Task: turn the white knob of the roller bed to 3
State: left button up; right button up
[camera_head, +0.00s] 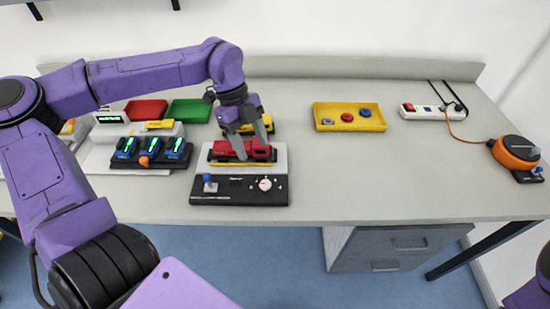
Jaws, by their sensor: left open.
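The roller bed (212,190) is a light grey plate with a black front panel, near the front edge of the bench. The white knob (265,184) sits on the right half of that panel; its setting is too small to read. A blue-topped lever (209,180) is on the panel's left. A red locomotive (225,150) with a yellow stripe stands on the bed. My left gripper (256,152) is open, fingers pointing down, over or just in front of the locomotive and behind the knob. Contact with the locomotive cannot be told. My right gripper is outside the picture.
A dock with several blue units (151,149) stands left of the bed. Red (146,109) and green (188,111) trays lie behind it. A yellow tray (322,125), a power strip (424,111) and an orange round device (516,150) are to the right. The bench right of the bed is clear.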

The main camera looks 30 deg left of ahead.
aim_at(265, 184)
pick_arm(q)
jog(key=x, duration=0.5)
jog(key=p+x, duration=0.1)
jog(key=x, duration=0.4)
jog(key=shift+s+d+r, duration=0.1)
jog(key=shift+s+r, duration=0.05)
jog(key=shift+s, duration=0.25)
jog(key=c, duration=1)
